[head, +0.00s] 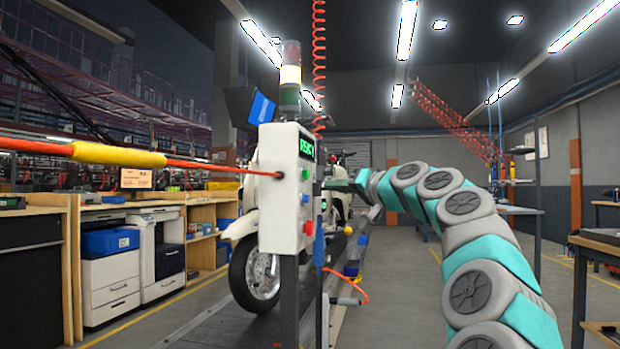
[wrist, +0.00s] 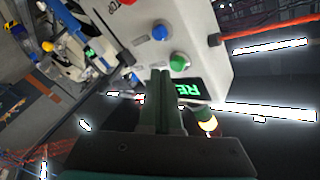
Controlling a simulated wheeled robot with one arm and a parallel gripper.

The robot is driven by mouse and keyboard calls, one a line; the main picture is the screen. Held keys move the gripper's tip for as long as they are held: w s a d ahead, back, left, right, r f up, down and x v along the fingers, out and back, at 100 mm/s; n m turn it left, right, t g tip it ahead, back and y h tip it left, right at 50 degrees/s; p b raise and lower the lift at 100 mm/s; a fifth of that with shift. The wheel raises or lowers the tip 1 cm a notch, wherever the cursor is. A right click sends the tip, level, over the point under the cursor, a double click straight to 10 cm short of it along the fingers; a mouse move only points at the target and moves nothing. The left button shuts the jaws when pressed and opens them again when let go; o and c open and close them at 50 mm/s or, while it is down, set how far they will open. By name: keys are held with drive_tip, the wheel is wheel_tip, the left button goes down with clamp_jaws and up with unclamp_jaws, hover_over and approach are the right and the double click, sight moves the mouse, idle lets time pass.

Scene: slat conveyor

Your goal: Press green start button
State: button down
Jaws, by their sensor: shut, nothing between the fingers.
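The white control box (head: 286,190) stands on a post left of my gripper in the head view. Its panel carries a green button (head: 305,174), a blue button (head: 304,199) and a red button (head: 307,228) below a lit green display (head: 306,147). The wrist view shows the green button (wrist: 180,62) clearly, with the blue button (wrist: 160,32) beyond it. My gripper (head: 326,184) is shut and empty, reaching in from the right at about the green button's height. In the wrist view its fingertips (wrist: 161,72) appear just left of the green button; contact cannot be told.
An orange cord with a yellow sleeve (head: 117,155) runs to the box's left side. A signal lamp (head: 290,75) stands on top. A scooter (head: 255,265) is behind the box on the conveyor. Open floor lies between the conveyor and the right-hand table (head: 600,242).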

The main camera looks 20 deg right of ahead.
sight(307, 175)
drive_tip(key=d+r+m+t+h, duration=0.1)
drive_tip(key=d+r, duration=0.1)
drive_tip(key=d, duration=0.4)
drive_tip(key=shift+s+r+t+h, duration=0.15)
drive_tip(key=shift+s+t+h, duration=0.15)
drive_tip(key=shift+s, duration=0.05)
drive_tip(key=shift+w, duration=0.1)
drive_tip(key=w+a, duration=0.4)
drive_tip(key=a, duration=0.3)
drive_tip(key=shift+w, duration=0.35)
drive_tip(key=shift+a, duration=0.15)
idle(1.5)
drive_tip(key=shift+w+a, duration=0.25)
